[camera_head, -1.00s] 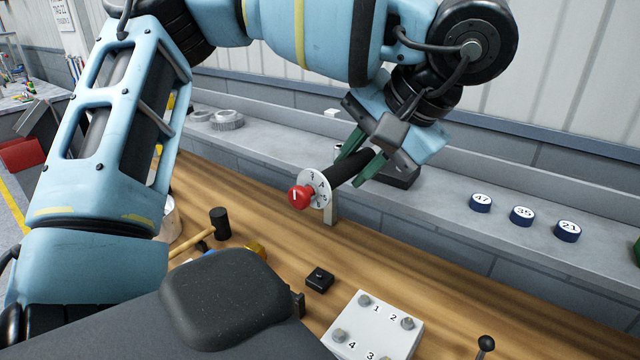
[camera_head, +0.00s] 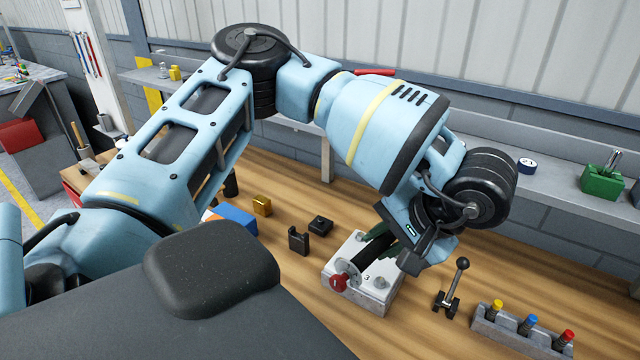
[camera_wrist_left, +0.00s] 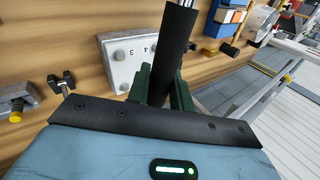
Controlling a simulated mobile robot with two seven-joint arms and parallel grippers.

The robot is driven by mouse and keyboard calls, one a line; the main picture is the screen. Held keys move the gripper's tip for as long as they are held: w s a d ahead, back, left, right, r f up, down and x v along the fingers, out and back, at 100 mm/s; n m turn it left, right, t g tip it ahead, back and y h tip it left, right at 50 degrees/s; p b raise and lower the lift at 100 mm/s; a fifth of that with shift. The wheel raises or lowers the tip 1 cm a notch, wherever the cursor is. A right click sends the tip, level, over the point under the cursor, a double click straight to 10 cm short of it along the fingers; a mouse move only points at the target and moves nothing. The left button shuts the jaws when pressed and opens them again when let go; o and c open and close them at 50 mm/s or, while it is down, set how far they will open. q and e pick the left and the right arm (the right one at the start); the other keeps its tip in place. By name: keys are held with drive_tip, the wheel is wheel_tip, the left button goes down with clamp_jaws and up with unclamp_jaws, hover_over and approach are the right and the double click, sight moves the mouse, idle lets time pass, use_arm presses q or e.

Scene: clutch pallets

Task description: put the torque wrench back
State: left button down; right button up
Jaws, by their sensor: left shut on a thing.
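The torque wrench shows as a black handle (camera_head: 377,264) with a red knob and pale dial (camera_head: 341,280) at its near end. My left gripper (camera_head: 385,245) is shut on the black handle. It holds the wrench tilted over the white numbered block (camera_head: 364,300), partly covering it; I cannot tell whether they touch. In the left wrist view the handle (camera_wrist_left: 171,45) stands between the green fingers, with the block (camera_wrist_left: 122,70) behind to the left. The wrench's far end is hidden in the head view. My right gripper is not in view.
A black lever (camera_head: 453,288) and a grey rack with coloured knobs (camera_head: 520,332) stand right of the block. A black bracket (camera_head: 299,240), a small black block (camera_head: 320,225) and a brass block (camera_head: 262,205) lie left. A grey shelf (camera_head: 560,178) runs behind.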

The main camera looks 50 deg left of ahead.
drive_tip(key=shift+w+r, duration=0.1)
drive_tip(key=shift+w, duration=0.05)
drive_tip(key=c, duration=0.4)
use_arm(q)
drive_tip(key=w+d+f, duration=0.1)
drive_tip(key=d+f, duration=0.2)
drive_tip(key=f, duration=0.7)
drive_tip(key=shift+d+m, duration=0.2)
drive_tip(key=shift+m, duration=0.2)
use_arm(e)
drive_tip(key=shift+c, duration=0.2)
